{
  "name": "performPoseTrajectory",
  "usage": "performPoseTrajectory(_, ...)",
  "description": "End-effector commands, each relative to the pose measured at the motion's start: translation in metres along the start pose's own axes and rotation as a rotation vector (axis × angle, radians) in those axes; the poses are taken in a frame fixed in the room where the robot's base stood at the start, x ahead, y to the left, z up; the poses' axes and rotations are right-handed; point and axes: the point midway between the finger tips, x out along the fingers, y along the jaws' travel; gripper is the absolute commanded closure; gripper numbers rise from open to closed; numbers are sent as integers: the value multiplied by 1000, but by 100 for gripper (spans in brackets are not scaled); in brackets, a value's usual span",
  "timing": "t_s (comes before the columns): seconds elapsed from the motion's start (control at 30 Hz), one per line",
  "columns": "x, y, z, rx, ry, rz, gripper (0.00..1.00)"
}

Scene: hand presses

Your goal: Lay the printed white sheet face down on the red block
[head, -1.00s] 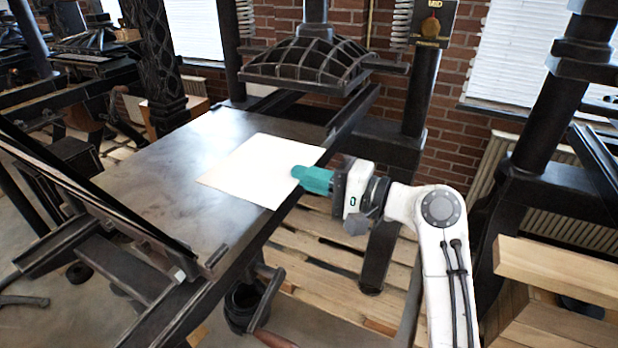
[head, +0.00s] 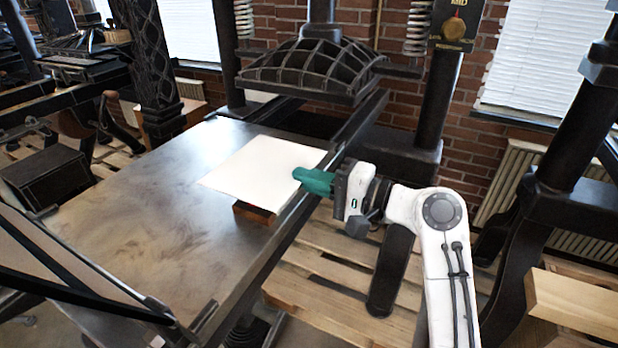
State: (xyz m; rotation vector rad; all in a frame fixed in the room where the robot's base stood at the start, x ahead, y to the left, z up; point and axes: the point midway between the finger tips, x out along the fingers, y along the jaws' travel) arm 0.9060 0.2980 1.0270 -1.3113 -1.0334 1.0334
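The white sheet (head: 258,170) is flat and level over the dark metal press bed, and its upward side looks blank. My gripper (head: 302,178), with teal fingers, is at the sheet's right edge and shut on it. A reddish-brown block (head: 256,214) shows at the sheet's near corner, lower than the sheet. The rest of the block is hidden under the sheet. I cannot tell whether the sheet touches the block.
The press bed (head: 120,220) is bare to the left and front. The black ribbed press head (head: 312,68) hangs behind the sheet. A hinged dark frame (head: 75,280) stands at the near left. A wooden pallet (head: 330,255) lies on the floor below my arm.

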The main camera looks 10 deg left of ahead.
Motion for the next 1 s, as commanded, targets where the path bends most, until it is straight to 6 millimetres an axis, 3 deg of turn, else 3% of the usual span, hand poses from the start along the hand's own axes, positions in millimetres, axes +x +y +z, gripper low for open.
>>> performPoseTrajectory(0.37,0,39,0,0,0,0,100)
performPoseTrajectory(0.63,0,50,0,0,0,0,100)
performPoseTrajectory(1.0,0,50,0,0,0,0,100)
